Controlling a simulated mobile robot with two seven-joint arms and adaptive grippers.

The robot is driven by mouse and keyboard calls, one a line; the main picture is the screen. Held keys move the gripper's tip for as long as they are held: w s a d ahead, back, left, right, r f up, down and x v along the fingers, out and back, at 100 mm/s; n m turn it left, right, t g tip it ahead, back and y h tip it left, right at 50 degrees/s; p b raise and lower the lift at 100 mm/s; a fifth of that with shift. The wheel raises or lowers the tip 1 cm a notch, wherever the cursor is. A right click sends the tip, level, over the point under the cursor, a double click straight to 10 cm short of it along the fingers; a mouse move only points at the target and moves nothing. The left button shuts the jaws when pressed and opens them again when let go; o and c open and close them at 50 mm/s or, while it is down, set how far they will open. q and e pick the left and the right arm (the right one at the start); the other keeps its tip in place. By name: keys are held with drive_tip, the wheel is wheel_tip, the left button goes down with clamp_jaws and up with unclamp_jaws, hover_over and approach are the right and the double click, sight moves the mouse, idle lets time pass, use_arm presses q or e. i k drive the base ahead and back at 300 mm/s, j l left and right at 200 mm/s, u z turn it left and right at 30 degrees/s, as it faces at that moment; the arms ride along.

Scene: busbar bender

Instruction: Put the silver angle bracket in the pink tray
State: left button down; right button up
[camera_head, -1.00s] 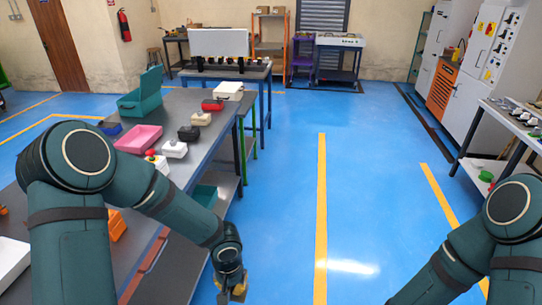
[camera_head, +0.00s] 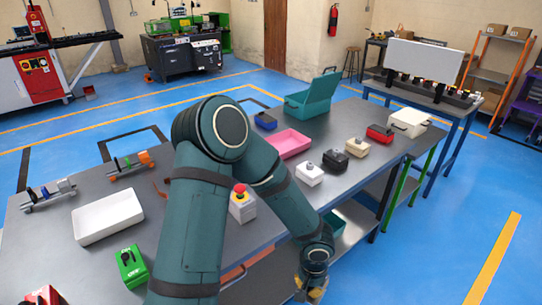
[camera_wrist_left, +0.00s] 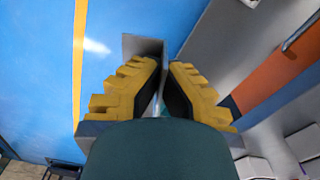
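The pink tray (camera_head: 288,144) lies on the grey workbench, beyond my left arm, and looks empty. My left gripper (camera_head: 312,290) hangs low past the bench's front edge, over the floor side. In the left wrist view its yellow fingers (camera_wrist_left: 164,72) close toward each other on a flat silver-grey piece, which looks like the angle bracket (camera_wrist_left: 143,44). The bracket sticks out beyond the fingertips; its full shape is partly hidden by the fingers. My right gripper is out of view.
A teal open box (camera_head: 312,97), several small switch boxes, a red-buttoned box (camera_head: 242,204) and a white tray (camera_head: 107,216) stand on the workbench (camera_head: 215,275). A green box (camera_head: 131,263) is at the near left. The blue floor at right is clear.

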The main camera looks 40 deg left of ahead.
sight(285, 145)
drive_tip(key=i+l+u, duration=1.15)
drive_tip(key=l, duration=0.15)
drive_tip(key=i+l+u, duration=0.1)
drive_tip(key=l+u, duration=0.15)
drive_tip(key=l, duration=0.5)
